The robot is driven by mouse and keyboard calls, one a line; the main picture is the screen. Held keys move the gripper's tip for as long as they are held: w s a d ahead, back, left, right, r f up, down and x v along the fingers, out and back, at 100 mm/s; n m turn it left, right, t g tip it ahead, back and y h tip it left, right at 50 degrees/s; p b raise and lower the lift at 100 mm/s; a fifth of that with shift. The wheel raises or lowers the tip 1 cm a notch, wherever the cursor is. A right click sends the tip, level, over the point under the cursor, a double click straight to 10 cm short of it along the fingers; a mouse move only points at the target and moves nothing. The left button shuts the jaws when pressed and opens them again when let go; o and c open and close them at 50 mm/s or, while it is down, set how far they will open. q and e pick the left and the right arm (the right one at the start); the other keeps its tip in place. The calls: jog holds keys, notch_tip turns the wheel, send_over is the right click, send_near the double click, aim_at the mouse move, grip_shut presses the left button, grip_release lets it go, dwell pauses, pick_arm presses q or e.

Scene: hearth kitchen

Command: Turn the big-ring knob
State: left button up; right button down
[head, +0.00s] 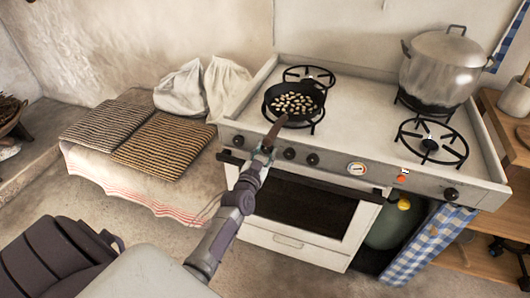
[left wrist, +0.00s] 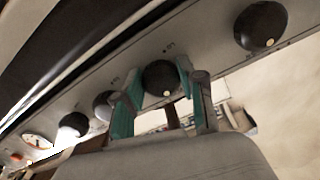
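The white stove (head: 352,100) has a front panel with several round black knobs. My left gripper (head: 266,149) is at the panel, at the second knob from the left, just below the pan handle. In the left wrist view, the teal fingers of my left gripper (left wrist: 160,88) stand apart, one on each side of a black knob (left wrist: 162,77). I cannot tell whether they touch it. Small marks beside the knobs are too small to read, so I cannot tell which is the big-ring knob. My right gripper is out of view.
A black pan (head: 294,101) with pale pieces sits on a left burner, its handle (head: 275,132) reaching over the panel. A lidded pot (head: 440,68) stands at the back right. A neighbouring knob (left wrist: 260,27) and the oven rail (head: 300,180) are near my gripper.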

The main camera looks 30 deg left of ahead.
pick_arm(q)
jog(key=c, duration=0.5)
jog(key=shift+n, duration=0.3)
jog(key=n, duration=0.2)
jog(key=shift+d+n+p, duration=0.1)
jog(key=shift+n+p, duration=0.2)
jog(key=n, duration=0.3)
jog(key=shift+n, duration=0.3)
jog(key=n, duration=0.3)
jog(key=shift+d+n, duration=0.1)
jog(key=shift+n, duration=1.8)
